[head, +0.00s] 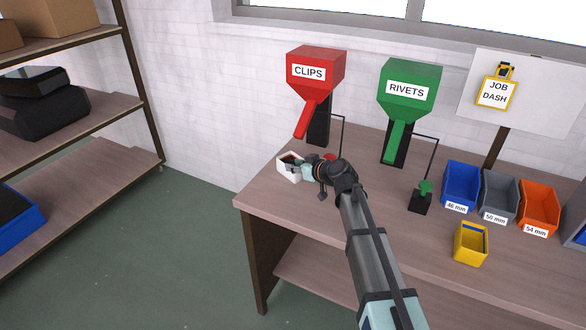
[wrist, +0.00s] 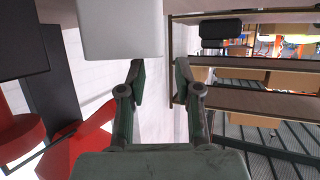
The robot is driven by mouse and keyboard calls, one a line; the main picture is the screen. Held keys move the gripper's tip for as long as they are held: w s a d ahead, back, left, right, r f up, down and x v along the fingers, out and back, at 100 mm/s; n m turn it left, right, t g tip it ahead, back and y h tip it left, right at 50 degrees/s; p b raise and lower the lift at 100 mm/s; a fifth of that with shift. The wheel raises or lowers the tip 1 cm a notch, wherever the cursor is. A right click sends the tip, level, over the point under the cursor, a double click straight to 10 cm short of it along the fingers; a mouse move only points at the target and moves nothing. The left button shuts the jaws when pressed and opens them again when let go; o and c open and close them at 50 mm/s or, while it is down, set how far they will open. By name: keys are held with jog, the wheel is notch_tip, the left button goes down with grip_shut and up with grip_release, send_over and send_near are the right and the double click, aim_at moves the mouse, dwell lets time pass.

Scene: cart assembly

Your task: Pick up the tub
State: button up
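The white tub (head: 284,174) stands near the bench's left end, below the red CLIPS dispenser. Its inside looks brownish. In the wrist view a pale, flat-sided block that looks like the tub (wrist: 120,28) fills the upper middle. My gripper (head: 303,169) is right beside the tub, on its right in the head view. In the wrist view my gripper (wrist: 159,75) has its two fingers apart with a clear gap.
The red CLIPS dispenser (head: 316,72) and green RIVETS dispenser (head: 410,92) rise behind my arm. A yellow bin (head: 471,247) and blue, grey and orange bins stand to the right. The bench's left edge is close to the tub. Shelves (head: 80,120) stand at far left.

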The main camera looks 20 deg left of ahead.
jog(key=p+x, duration=0.1)
jog(key=x, duration=0.3)
jog(key=shift+w+a+f+p, duration=0.1)
jog(key=shift+a+f+p, duration=0.2)
jog(key=shift+p, duration=0.05)
grip_shut()
jog(key=shift+r, duration=0.1)
jog(key=shift+r+b, duration=0.45)
jog(key=shift+r, duration=0.3)
jog(key=shift+r+b, duration=0.35)
jog(key=shift+r, duration=0.6)
jog(key=s+b, duration=0.1)
jog(key=s, duration=0.5)
jog(key=s+a+b, duration=0.1)
jog(key=s, duration=0.5)
jog(key=s+b, duration=0.1)
jog(key=s, duration=0.5)
jog(key=shift+a, duration=0.25)
